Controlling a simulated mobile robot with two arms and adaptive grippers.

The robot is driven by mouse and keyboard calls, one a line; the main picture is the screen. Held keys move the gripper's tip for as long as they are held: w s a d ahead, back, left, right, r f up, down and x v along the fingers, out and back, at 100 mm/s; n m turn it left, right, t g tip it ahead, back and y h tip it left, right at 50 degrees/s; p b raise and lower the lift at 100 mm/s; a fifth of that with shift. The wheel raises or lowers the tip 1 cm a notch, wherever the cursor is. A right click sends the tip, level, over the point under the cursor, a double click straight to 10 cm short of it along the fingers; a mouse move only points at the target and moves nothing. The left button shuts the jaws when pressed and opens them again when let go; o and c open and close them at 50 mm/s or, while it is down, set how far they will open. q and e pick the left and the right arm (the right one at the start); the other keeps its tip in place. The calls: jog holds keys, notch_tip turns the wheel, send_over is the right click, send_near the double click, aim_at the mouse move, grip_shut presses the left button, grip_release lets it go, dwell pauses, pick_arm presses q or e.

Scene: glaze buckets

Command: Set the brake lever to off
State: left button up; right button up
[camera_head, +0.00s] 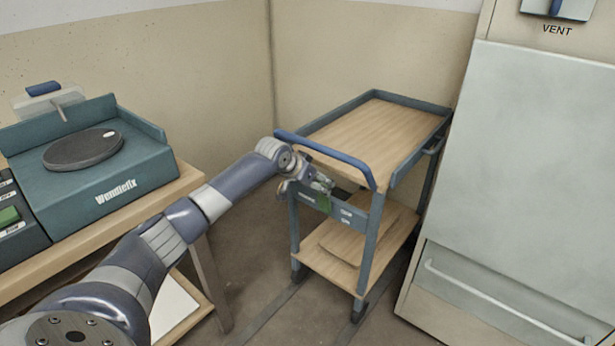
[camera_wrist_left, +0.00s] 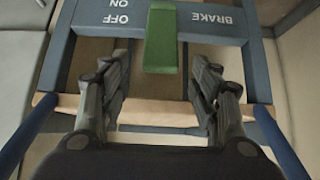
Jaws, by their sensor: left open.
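The green brake lever (camera_head: 323,203) is on the blue-grey end panel of the cart (camera_head: 375,135). In the left wrist view the lever (camera_wrist_left: 161,40) stands between upside-down labels, BRAKE on the right and OFF and ON on the left. I cannot tell which setting it is at. My left gripper (camera_head: 316,184) is at the panel, just above the lever. In the left wrist view the gripper (camera_wrist_left: 161,68) is open, one finger on each side of the lever, with gaps between. My right gripper is not in view.
The cart's blue push handle (camera_head: 325,152) runs above the panel, close to my left wrist. A Wendlefix machine (camera_head: 95,165) stands on a wooden table at the left. A large cabinet marked VENT (camera_head: 535,150) stands close to the cart's right. Floor is clear between table and cart.

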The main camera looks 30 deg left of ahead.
pick_arm(q)
jog(key=v, duration=0.6)
dwell(0.5)
